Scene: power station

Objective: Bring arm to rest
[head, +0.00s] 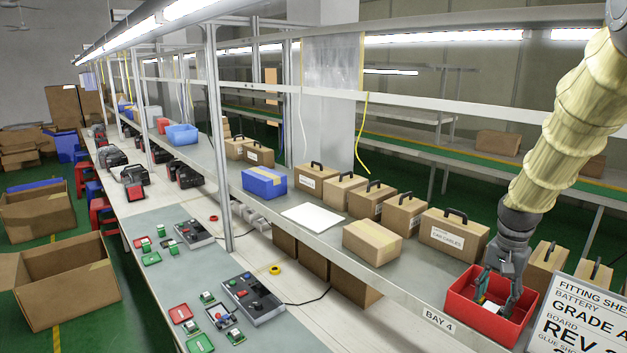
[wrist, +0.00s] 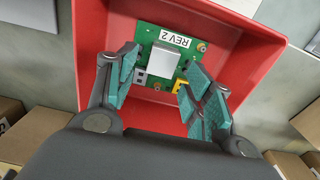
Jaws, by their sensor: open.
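My arm reaches down from the upper right in the head view, and my gripper (head: 498,296) is low inside a red bin (head: 462,297) on the shelf. In the wrist view my gripper (wrist: 158,95) is open, its teal finger pads on either side of a green circuit board (wrist: 195,50). The board has a "REV 2" label and a grey square part, and lies in the red bin (wrist: 262,75). The fingers stand apart with a gap between them. Whether they touch the board I cannot tell.
Cardboard boxes with handles (head: 453,234) stand left of the bin, a plain carton (head: 371,242) nearer. A fitting sheet sign (head: 585,318) is close at the right. An overhead rail (head: 440,106) runs behind the arm. A workbench (head: 150,225) with boards and control boxes lies lower left.

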